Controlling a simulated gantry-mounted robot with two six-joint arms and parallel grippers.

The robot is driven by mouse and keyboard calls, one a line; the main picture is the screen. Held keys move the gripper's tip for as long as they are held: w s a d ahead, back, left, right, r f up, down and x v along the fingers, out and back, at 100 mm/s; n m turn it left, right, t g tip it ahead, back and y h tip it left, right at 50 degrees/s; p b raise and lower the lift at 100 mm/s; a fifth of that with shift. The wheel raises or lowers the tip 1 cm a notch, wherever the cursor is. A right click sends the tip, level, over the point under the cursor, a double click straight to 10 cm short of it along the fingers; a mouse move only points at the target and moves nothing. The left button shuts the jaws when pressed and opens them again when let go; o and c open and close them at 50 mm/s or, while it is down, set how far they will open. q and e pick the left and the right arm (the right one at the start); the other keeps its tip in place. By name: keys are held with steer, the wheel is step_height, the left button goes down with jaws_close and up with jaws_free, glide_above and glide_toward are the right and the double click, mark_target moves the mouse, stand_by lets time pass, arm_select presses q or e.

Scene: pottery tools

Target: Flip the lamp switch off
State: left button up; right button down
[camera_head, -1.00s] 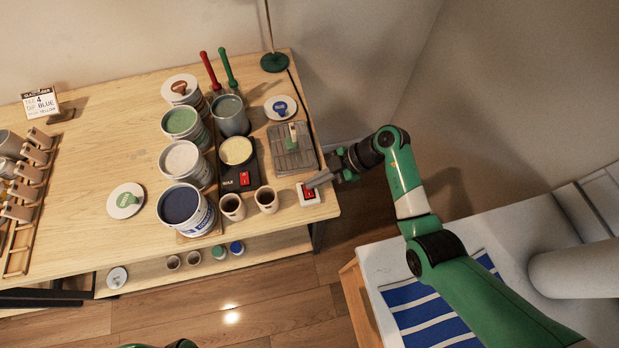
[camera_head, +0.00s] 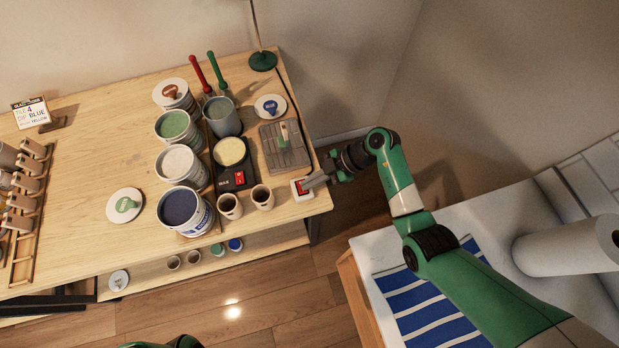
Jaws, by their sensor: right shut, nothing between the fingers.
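The lamp switch (camera_head: 299,190) is a small white box with a red rocker at the front right corner of the wooden table. My right gripper (camera_head: 308,186) is shut and empty, with its tips right at the red rocker and hiding part of it. I cannot tell whether the tips touch it or which way the rocker is tilted. The green lamp base (camera_head: 262,61) with a thin pole stands at the back right of the table; the lamp's head is out of view. My left gripper is not in view; only a bit of green arm shows at the bottom edge.
A black scale (camera_head: 226,182) with its own red switch stands left of the lamp switch. Two small cups (camera_head: 230,207) (camera_head: 262,197) stand close by at the front edge. A grey tray (camera_head: 297,158) lies behind the switch. Several glaze buckets (camera_head: 180,208) stand further left.

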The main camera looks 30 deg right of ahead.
step_height(320, 180, up, 5)
steer(key=p, duration=0.6)
steer(key=shift+w+f, duration=0.15)
steer(key=shift+f, duration=0.05)
steer(key=w+d+p+v, duration=0.1)
steer(key=v, duration=0.8)
steer(key=shift+w+d, duration=0.2)
steer(key=shift+w, duration=0.05)
